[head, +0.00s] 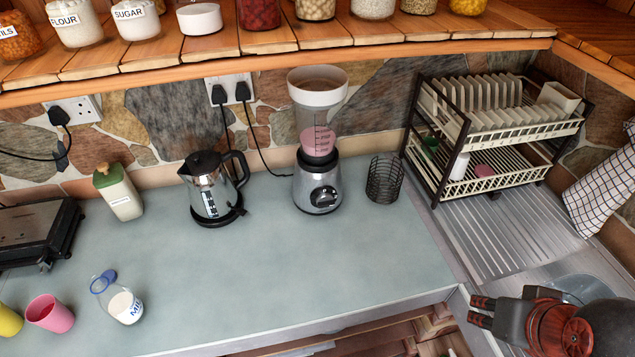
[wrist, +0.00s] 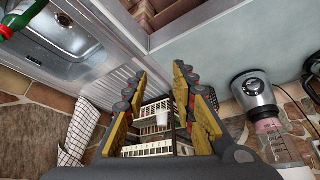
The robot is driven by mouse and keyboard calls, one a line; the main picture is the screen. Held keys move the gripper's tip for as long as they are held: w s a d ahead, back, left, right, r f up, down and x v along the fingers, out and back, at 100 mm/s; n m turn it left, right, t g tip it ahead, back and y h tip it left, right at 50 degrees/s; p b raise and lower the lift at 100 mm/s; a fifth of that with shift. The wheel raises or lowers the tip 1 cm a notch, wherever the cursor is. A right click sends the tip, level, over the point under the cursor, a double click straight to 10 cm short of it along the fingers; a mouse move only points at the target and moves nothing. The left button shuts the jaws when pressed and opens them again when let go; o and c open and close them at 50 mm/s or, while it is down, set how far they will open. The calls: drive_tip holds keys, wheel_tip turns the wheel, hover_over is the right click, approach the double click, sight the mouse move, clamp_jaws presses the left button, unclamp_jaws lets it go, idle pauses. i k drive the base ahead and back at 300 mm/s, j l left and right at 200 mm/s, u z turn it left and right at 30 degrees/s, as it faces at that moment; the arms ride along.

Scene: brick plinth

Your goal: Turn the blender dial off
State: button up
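The blender (head: 317,180) stands upright on the counter against the stone wall, with pink contents low in its clear jug. Its dark round dial (head: 324,196) is on the front of the silver base. In the wrist view the blender (wrist: 255,92) lies at the right, with the dial (wrist: 253,87) on its base. My gripper (head: 481,311) is at the lower right in the head view, over the sink side, well away from the blender. In the wrist view my gripper (wrist: 160,72) has its fingers spread, with nothing between them.
A kettle (head: 208,190) stands left of the blender and a wire basket (head: 384,180) close on its right. A dish rack (head: 490,130) stands by the sink (wrist: 65,40). A milk bottle (head: 122,303) is at front left. The counter before the blender is clear.

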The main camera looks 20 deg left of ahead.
sight(327, 200)
drive_tip(key=j, duration=0.65)
drive_tip(key=k+j, duration=0.15)
drive_tip(key=j, duration=1.15)
drive_tip(key=k+z, duration=0.05)
